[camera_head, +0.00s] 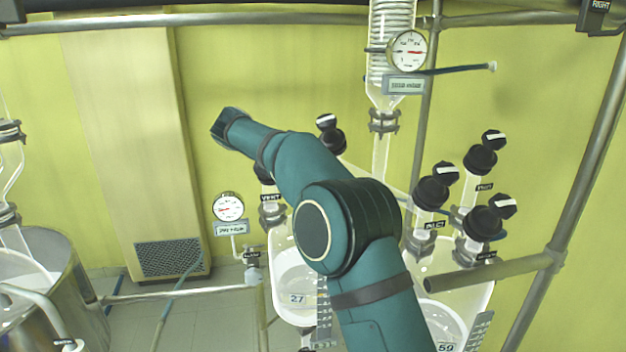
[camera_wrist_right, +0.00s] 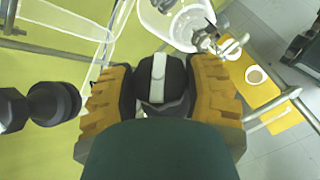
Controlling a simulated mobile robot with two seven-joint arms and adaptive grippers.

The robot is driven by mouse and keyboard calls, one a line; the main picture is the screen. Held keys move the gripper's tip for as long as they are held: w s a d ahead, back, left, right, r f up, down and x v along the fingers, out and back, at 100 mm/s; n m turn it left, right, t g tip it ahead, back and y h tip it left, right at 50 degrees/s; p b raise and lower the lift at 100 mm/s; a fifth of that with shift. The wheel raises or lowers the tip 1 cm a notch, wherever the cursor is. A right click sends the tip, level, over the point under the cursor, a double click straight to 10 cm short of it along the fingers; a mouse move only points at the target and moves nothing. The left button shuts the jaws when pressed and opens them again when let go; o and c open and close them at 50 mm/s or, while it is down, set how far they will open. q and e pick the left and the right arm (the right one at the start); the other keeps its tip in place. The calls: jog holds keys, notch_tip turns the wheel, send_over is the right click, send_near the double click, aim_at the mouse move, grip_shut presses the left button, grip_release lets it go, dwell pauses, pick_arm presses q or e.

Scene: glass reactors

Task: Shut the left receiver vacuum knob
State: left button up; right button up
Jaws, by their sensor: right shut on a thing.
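In the right wrist view, my right gripper (camera_wrist_right: 160,90) has its yellow-padded fingers shut on a black knob (camera_wrist_right: 158,75) with a white stripe. The stripe runs nearly up and down in that view. A second black knob (camera_wrist_right: 50,105) stands to the left, apart from the fingers. In the head view, my teal right arm covers the middle and hides the gripper. I cannot read which knob is held. My left gripper is out of view.
The right receiver (camera_head: 460,290), marked 59, carries several black knobs (camera_head: 485,215). Gauges hang at the left (camera_head: 228,206) and top (camera_head: 407,50). Metal frame pipes (camera_head: 500,270) cross at the right. A steel vessel (camera_head: 60,275) stands at the left.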

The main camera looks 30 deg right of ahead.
dwell(0.3)
jog(key=o, duration=1.2)
jog(key=shift+n, duration=0.3)
